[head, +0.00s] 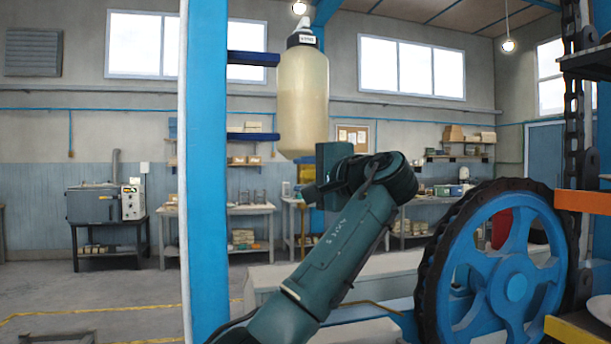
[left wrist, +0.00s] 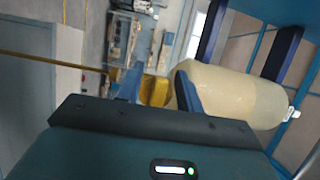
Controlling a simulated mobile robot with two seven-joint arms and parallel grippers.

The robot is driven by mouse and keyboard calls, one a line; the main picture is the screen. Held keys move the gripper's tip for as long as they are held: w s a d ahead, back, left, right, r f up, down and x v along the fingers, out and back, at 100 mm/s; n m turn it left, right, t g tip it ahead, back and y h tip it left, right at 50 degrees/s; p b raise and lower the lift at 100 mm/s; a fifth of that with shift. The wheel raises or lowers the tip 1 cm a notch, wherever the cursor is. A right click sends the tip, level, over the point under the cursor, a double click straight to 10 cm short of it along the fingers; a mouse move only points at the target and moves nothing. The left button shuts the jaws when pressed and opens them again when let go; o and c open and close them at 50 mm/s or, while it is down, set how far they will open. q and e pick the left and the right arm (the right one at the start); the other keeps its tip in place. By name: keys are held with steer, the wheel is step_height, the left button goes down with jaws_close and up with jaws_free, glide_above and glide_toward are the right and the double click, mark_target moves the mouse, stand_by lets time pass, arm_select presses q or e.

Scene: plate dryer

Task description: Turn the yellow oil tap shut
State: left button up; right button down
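In the head view the tap (head: 307,173) is a small yellow patch under the bottle (head: 303,100), partly hidden by my wrist. My left gripper (left wrist: 160,92) has its two blue fingers apart, one on either side of the tap. I cannot tell whether either finger touches it. In the head view my left gripper (head: 308,190) is just below the bottle, mostly hidden behind my wrist. My right gripper is out of view.
A blue post (head: 208,180) with dark blue brackets (head: 252,58) holds the bottle, close left of my arm. A large blue wheel (head: 505,270) with a chain stands at the right. Orange-edged shelving (head: 582,201) is at the far right. Workbenches stand far behind.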

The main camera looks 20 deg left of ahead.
arm_select(q)
steer(key=shift+s+d, duration=0.2)
steer(key=shift+d, duration=0.1)
steer(key=b+v, duration=0.3)
steer(key=v, duration=0.9)
steer(key=shift+d, duration=0.25)
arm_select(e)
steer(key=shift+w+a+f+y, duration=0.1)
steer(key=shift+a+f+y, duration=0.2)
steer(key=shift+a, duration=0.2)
